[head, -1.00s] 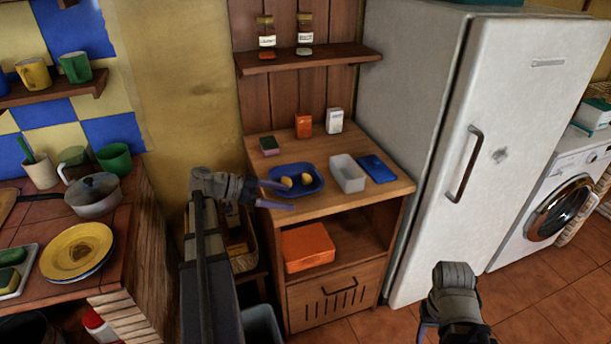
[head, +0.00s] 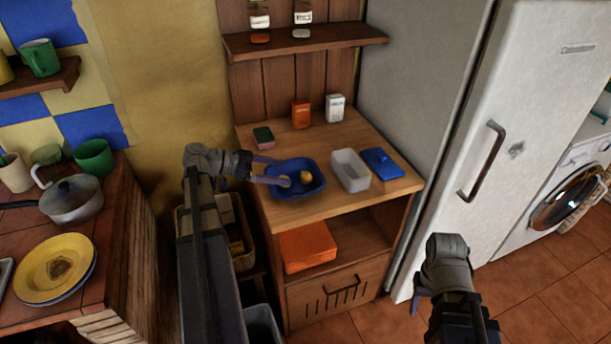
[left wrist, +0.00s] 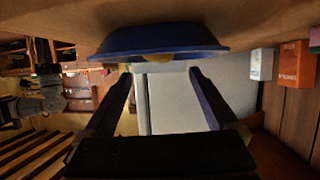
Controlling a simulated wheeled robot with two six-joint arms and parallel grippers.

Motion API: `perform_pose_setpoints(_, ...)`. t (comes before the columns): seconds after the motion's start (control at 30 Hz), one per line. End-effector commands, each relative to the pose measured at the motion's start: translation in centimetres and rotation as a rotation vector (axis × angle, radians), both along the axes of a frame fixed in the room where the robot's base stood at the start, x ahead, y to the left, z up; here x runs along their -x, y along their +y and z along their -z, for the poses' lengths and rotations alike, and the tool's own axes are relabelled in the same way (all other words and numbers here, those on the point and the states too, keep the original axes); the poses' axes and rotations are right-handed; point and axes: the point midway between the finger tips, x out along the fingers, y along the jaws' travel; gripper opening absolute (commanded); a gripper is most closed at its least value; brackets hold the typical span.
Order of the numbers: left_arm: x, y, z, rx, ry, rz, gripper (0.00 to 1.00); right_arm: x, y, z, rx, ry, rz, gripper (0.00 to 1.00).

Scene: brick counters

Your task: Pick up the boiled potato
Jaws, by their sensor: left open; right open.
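The blue tray (head: 318,191) lies on the wooden counter. A yellowish potato (head: 306,176) sits in it, and a second potato (head: 285,181) shows at its left side, partly covered by a finger of my left gripper. My left gripper (head: 283,173) is open and empty, with its fingertips at the tray's left side. In the left wrist view the blue tray (left wrist: 150,40) is just beyond the open fingers, with part of a yellow potato (left wrist: 185,57) showing at its edge. My right gripper (head: 418,299) is open and empty, low in front of the fridge.
A white container (head: 350,172) and a blue box-like item (head: 382,163) stand right of the tray. A sponge (head: 263,137), an orange box (head: 300,113) and a white box (head: 335,107) stand behind. The fridge (head: 440,120) stands right of the counter.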

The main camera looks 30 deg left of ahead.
Motion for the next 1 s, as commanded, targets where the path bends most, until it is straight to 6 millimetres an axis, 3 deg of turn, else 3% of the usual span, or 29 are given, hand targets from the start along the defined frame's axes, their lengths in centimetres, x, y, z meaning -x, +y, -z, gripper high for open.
perform_pose_setpoints(0.2,-1.3,-1.5,1.1,0.001,0.001,0.002,0.92,0.0,0.0,1.1,0.000,0.000,0.000,0.50)
perform_pose_setpoints(0.47,-1.9,-2.1,1.5,0.000,0.000,0.001,0.92,0.0,0.0,1.5,0.000,0.000,0.000,0.50)
perform_pose_setpoints(0.8,-4.6,-4.9,3.3,0.000,0.000,0.001,0.92,0.0,0.0,3.4,0.000,0.000,0.000,0.50)
perform_pose_setpoints(1.0,-4.7,-5.0,3.2,0.000,0.000,0.000,0.92,0.0,0.0,3.2,0.000,0.000,0.000,0.50)
